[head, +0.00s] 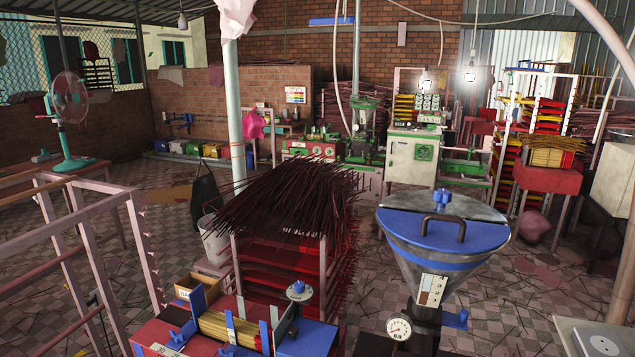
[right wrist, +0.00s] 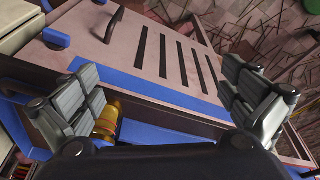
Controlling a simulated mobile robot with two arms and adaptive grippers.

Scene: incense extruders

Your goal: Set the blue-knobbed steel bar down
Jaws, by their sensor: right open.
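My right gripper (right wrist: 165,100) shows in the right wrist view with its two grey jointed fingers spread wide apart. It is open, and nothing is between its fingertips. I cannot make out the blue-knobbed steel bar for sure in either view. In the head view a steel disc with a blue knob (head: 298,290) stands at the right of the blue-and-red bench (head: 315,340), near a grey upright plate (head: 286,321). Neither gripper shows in the head view.
In the right wrist view, a slotted panel (right wrist: 190,58) with a black handle (right wrist: 115,25) and a blue edge lies beyond the fingers. A brass cylinder (right wrist: 108,121) is beside the left finger. In the head view, a blue-lidded hopper (head: 400,228) and incense-stick rack (head: 275,262) stand close.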

